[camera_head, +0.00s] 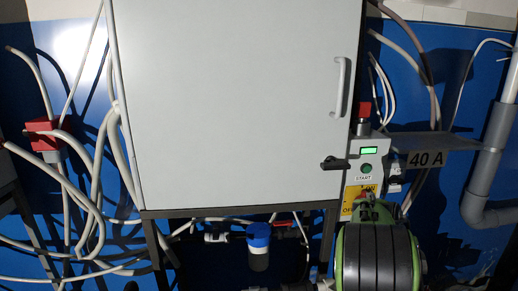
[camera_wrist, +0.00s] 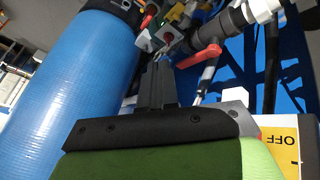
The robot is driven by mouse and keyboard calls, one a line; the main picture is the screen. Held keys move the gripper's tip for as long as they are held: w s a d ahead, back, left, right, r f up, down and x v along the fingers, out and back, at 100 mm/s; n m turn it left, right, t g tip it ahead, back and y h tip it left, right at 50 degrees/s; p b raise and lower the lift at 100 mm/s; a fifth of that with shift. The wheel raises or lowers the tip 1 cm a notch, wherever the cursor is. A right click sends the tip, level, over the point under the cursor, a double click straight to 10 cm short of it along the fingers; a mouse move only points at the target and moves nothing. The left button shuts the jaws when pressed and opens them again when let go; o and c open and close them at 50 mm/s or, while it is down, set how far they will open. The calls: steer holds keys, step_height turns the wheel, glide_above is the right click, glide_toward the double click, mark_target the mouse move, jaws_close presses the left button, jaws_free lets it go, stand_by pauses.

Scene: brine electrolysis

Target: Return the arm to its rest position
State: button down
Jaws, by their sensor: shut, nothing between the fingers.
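My gripper (camera_wrist: 157,70) shows in the wrist view as two dark fingers side by side, shut with nothing between them. In the head view my green and black arm rises at the lower right, in front of the control box (camera_head: 369,155); the fingertips are not clear there. The box has a lit green display, a green START button and a red part on top. A black handle (camera_head: 335,163) sticks out at its left side. A yellow OFF label (camera_wrist: 283,148) shows at the lower right of the wrist view.
A large grey cabinet (camera_head: 235,100) fills the middle. Below it is a blue-capped filter (camera_head: 258,245) among pipes. Loose hoses hang at the left near a red box (camera_head: 45,135). A grey pipe (camera_head: 487,165) stands at right. The wrist view shows a blue cylinder (camera_wrist: 75,80) and red valve lever (camera_wrist: 199,57).

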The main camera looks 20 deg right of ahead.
steer(key=s+a+r+n+t+y, duration=0.15)
steer(key=a+r, duration=0.25)
steer(key=a, duration=0.6)
steer(key=a+r+n+t+y, duration=0.2)
steer(key=a+r+n+t, duration=0.15)
steer(key=a, duration=0.65)
steer(key=s+a+n+t+y+p, duration=0.1)
steer(key=s+a+n+y, duration=0.2)
steer(key=s+a, duration=1)
steer(key=a+n, duration=0.2)
steer(key=a, duration=0.2)
steer(key=shift+s+n, duration=0.3)
steer(key=shift+s, duration=0.05)
